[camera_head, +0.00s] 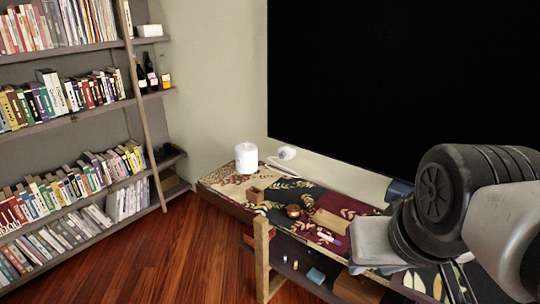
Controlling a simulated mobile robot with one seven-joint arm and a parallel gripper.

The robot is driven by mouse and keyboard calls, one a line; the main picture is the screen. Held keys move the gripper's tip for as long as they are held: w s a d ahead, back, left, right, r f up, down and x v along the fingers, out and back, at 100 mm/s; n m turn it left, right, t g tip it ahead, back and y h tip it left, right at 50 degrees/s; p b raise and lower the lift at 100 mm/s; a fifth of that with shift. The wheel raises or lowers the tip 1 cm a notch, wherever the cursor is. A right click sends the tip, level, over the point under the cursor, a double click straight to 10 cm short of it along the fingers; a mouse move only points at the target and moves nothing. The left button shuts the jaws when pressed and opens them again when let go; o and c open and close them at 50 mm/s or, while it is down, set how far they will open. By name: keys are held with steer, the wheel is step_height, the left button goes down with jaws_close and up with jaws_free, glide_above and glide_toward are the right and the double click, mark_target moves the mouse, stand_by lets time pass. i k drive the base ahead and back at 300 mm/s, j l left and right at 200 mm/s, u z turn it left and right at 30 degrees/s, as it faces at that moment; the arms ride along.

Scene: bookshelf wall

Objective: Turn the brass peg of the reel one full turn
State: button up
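A small round reddish-brown object (293,211) sits on the patterned cloth of the low bench; it may be the reel, but it is too small to tell. I cannot make out a brass peg on it. My arm comes in from the right, over the right part of the bench. A pale grey block at its end looks like the body of my gripper (372,242). It is to the right of the round object and apart from it in the picture. The fingers cannot be made out, and the arm hides part of the bench.
The low bench (222,202) also carries a white cylinder (246,158), a small brown open box (254,195) and a tan block (329,221). A large black screen (400,80) stands behind it. Bookshelves (70,125) fill the left wall. The wooden floor (185,250) between is clear.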

mark_target(292, 212)
steer(key=u, duration=0.15)
steer(key=i, duration=0.25)
steer(key=i+j+z, duration=0.15)
steer(key=i+j, duration=0.15)
steer(key=i, duration=0.3)
steer(key=i+j+z, duration=0.1)
steer(key=i+j, duration=0.3)
steer(key=i, duration=0.15)
steer(key=i+j+z, duration=0.2)
steer(key=z, duration=0.15)
steer(key=i+j, duration=0.05)
steer(key=i, duration=0.05)
